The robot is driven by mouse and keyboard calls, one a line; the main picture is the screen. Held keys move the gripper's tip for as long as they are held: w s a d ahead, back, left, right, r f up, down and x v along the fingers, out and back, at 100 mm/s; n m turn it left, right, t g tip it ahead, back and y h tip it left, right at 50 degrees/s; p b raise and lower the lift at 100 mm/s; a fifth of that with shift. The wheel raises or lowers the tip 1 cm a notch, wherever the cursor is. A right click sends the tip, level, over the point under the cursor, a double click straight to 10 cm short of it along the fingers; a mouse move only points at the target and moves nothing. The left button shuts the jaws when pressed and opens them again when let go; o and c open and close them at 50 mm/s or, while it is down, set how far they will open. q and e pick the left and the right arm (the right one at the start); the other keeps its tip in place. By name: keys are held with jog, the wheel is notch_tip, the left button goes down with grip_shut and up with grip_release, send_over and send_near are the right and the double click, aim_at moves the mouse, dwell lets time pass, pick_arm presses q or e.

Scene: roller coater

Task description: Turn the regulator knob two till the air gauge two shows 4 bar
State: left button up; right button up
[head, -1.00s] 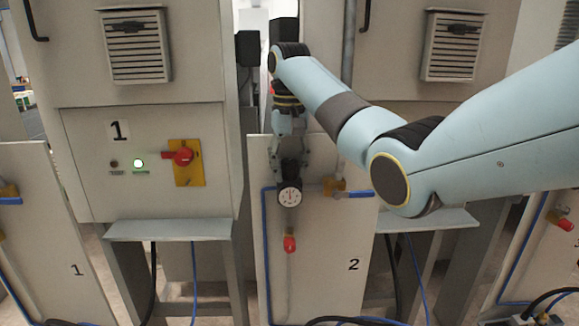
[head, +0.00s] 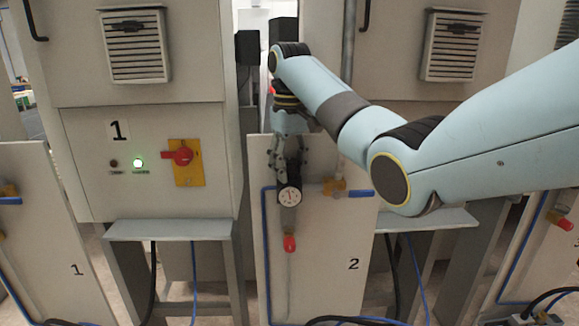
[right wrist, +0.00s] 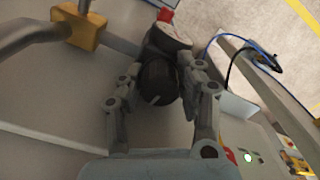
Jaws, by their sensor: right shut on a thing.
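Air gauge two (head: 289,195) is a small round white dial with a black rim on the panel marked 2. Its needle is too small to read surely. The dark regulator knob two sits just above the gauge, mostly hidden by my fingers in the head view. In the right wrist view the knob (right wrist: 158,82) is black and round with a pale mark, and part of the gauge (right wrist: 168,37) shows behind it. My right gripper (head: 289,178) is shut on the knob, one finger on each side. My left gripper is not in view.
A red-capped fitting (head: 290,243) hangs below the gauge. Cabinet 1 with a red switch (head: 181,156) stands at left.

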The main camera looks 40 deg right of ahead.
jog(key=shift+n, duration=0.8)
jog(key=o, duration=1.1)
jog(key=shift+o, duration=0.2)
